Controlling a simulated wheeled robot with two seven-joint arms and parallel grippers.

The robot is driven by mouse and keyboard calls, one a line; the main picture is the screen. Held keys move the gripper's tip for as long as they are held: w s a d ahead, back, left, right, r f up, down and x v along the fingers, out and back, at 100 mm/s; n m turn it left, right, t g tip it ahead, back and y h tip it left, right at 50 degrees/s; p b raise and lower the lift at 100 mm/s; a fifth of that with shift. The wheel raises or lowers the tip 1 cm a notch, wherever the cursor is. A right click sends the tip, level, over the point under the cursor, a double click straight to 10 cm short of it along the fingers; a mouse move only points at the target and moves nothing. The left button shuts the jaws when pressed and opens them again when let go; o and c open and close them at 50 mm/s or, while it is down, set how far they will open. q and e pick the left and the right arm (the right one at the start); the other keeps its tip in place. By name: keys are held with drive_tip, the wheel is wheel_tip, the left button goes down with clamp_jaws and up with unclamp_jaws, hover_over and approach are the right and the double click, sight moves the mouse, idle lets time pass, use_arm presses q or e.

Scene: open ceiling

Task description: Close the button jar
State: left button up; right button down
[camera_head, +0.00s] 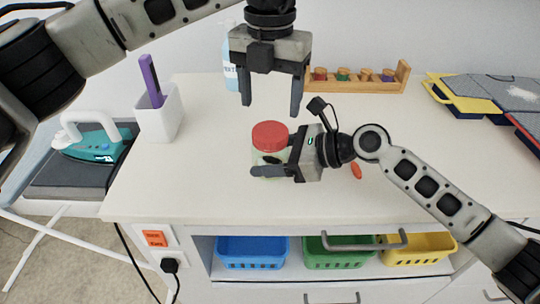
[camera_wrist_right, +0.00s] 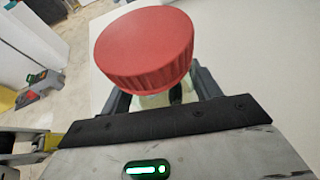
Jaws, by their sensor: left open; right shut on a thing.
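The button jar (camera_head: 256,160) stands on the white table, a clear jar with a greenish look and a red lid (camera_head: 270,135) on its top. In the right wrist view the red lid (camera_wrist_right: 145,45) fills the upper middle, with a bit of the jar (camera_wrist_right: 155,100) below it. I cannot tell whether the lid is screwed tight. My right gripper (camera_head: 272,158) is shut around the jar from the right and partly hides it. My left gripper (camera_head: 271,108) points down, open and empty, above and slightly behind the lid, its fingers apart.
A white cup with a purple tool (camera_head: 160,115) and a teal iron (camera_head: 92,140) stand left. A wooden rack of spools (camera_head: 355,82) and a bottle (camera_head: 231,75) are at the back. An orange button (camera_head: 356,171) lies right of the jar. Coloured baskets (camera_head: 252,252) sit below the tabletop.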

sight(270, 130)
use_arm(q)
wheel_tip(270, 130, down, 6)
drive_tip(key=shift+r, duration=0.1)
idle(0.4)
drive_tip(key=c, duration=0.8)
drive_tip(key=m, duration=0.4)
drive_tip(key=shift+c, duration=0.2)
drive_tip(key=m, duration=0.4)
drive_tip(key=o, duration=1.2)
drive_tip(key=shift+c, duration=0.2)
drive_tip(key=shift+r, duration=0.1)
wheel_tip(270, 130, up, 12)
